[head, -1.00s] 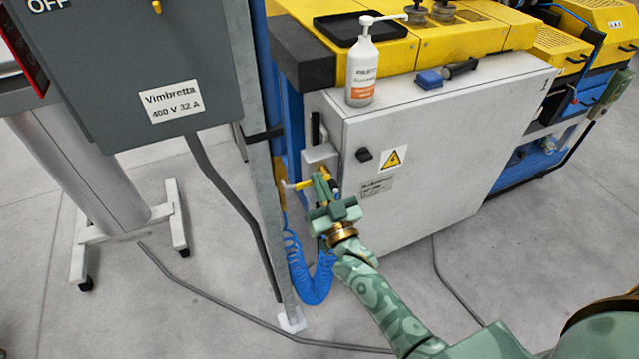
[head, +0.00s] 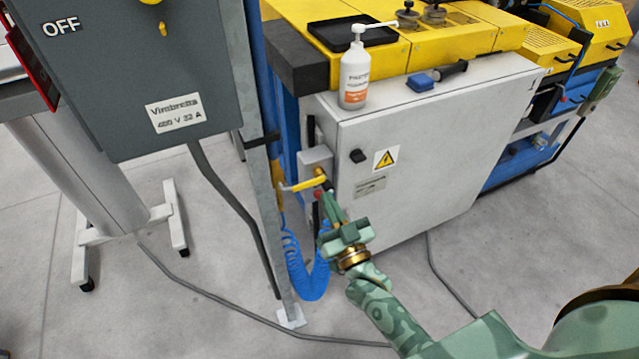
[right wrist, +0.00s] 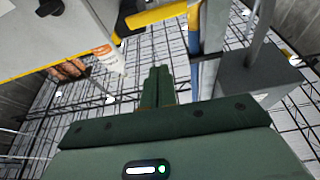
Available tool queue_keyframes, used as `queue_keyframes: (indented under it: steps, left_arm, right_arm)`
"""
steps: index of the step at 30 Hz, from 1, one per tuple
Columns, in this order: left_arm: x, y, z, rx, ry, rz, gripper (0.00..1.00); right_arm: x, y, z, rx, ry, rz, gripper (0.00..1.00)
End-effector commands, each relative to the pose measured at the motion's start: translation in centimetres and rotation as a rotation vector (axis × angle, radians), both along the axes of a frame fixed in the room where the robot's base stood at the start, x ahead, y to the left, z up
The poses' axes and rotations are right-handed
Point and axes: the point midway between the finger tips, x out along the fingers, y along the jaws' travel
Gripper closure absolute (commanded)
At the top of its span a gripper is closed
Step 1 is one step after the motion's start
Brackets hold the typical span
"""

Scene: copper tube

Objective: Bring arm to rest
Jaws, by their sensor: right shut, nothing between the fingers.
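My right arm (head: 395,318) comes in from the lower right in the head view. My right gripper (head: 328,204) is shut and empty, just in front of the white cabinet and below a yellow lever handle (head: 302,184) on a small grey box. The lever lies roughly level. In the right wrist view the gripper's fingers (right wrist: 158,85) are together with nothing between them. I cannot tell from the head view whether the fingertips touch anything. My left gripper is not in view.
The white cabinet (head: 425,160) carries a pump bottle (head: 354,78) and a blue-headed tool (head: 421,82). A grey post (head: 262,170) and a blue coiled hose (head: 308,280) stand close left of the gripper. A dark grey switch box (head: 150,70) is at the upper left. Floor is open below.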

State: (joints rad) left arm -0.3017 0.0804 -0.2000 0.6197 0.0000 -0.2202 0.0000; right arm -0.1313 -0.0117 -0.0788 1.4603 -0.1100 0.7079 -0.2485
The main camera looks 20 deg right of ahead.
Motion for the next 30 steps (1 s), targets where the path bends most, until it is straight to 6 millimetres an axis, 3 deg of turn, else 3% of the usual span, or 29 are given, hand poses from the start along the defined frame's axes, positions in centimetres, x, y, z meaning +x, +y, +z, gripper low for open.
queue_keyframes:
  steps: [6,13,16,17,20,23,24,26,30]
  left_arm:
    - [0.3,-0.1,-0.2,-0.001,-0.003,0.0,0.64]
    - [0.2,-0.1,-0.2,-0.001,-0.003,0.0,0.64]
    - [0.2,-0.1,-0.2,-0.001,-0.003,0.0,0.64]
    - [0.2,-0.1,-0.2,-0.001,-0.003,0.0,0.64]
    - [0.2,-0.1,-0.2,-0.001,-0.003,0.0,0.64]
    - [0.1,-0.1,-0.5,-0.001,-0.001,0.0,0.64]
    - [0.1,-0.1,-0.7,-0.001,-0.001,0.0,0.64]
    - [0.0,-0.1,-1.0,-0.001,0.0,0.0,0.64]
    - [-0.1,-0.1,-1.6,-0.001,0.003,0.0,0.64]
  right_arm:
    - [-2.1,-0.1,-0.7,-0.002,-0.001,0.0,1.0]
    - [-2.2,0.0,-0.8,0.003,0.003,0.003,1.0]
    - [-2.0,0.3,-2.6,-0.011,0.083,0.017,1.0]
    - [-2.0,0.4,-3.9,-0.016,0.13,0.023,1.0]
    - [-2.9,1.1,-10.5,-0.052,0.344,0.05,1.0]
    - [-6.1,1.5,-19.0,-0.095,0.61,0.082,1.0]
    - [-8.0,1.6,-22.3,-0.114,0.716,0.094,1.0]
    - [-11.2,1.5,-26.9,-0.141,0.868,0.113,1.0]
    - [-20.6,0.5,-35.9,-0.213,1.213,0.148,1.0]
